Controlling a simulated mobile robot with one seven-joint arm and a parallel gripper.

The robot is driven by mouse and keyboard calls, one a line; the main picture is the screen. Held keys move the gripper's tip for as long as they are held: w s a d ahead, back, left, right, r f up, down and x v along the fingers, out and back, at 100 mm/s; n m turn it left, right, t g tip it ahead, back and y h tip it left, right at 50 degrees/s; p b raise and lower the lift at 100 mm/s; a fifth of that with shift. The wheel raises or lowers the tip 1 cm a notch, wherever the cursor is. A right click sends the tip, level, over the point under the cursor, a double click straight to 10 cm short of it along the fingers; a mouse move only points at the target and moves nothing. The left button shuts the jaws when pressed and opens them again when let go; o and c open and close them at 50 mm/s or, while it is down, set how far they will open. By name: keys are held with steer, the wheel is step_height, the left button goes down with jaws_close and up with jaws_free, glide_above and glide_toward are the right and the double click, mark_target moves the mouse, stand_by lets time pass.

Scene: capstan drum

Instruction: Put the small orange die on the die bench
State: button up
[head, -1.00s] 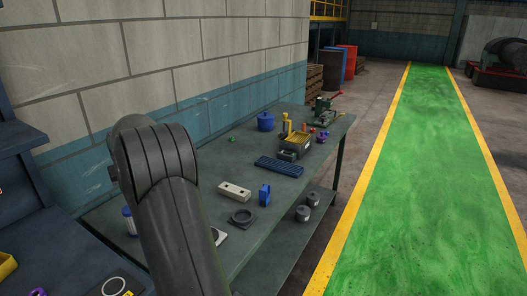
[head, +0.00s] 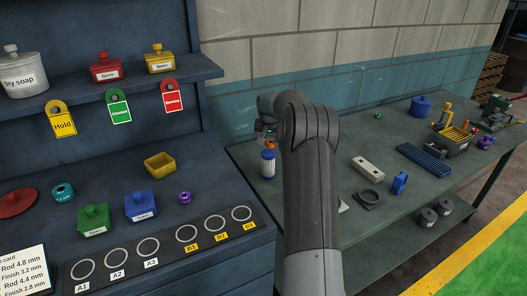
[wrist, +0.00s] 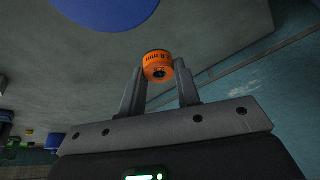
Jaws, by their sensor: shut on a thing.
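The small orange die (wrist: 158,65) is a short orange cylinder with black print and a dark hole in its face. My gripper (wrist: 160,80) is shut on it, with one finger on each side, in the wrist view. In the head view my gripper (head: 266,128) is partly hidden behind my arm, above the grey table, with a bit of orange just below it. The dark blue bench (head: 120,262), which I take for the die bench, stands at left with a row of marked rings, A1 to A3 and B1 to B3. The rings look empty.
On the blue bench sit a yellow tray (head: 160,165), green box (head: 94,220), blue box (head: 140,207), teal ring (head: 63,193) and purple ring (head: 185,198). A shelf (head: 90,105) with hanging tags overhangs it. A white-and-blue bottle (head: 268,165) stands near my gripper.

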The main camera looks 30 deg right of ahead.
mark_target(259, 157)
steer(key=w+a+f, duration=0.1)
steer(key=w, duration=0.1)
steer(key=w+a+f, duration=0.1)
steer(key=a+f, duration=0.1)
steer(key=shift+w, duration=0.4)
steer(key=shift+a+f, duration=0.1)
steer(key=shift+f, duration=1.9)
steer(key=shift+f, duration=0.1)
steer(key=o, duration=1.1)
steer(key=shift+c, duration=0.2)
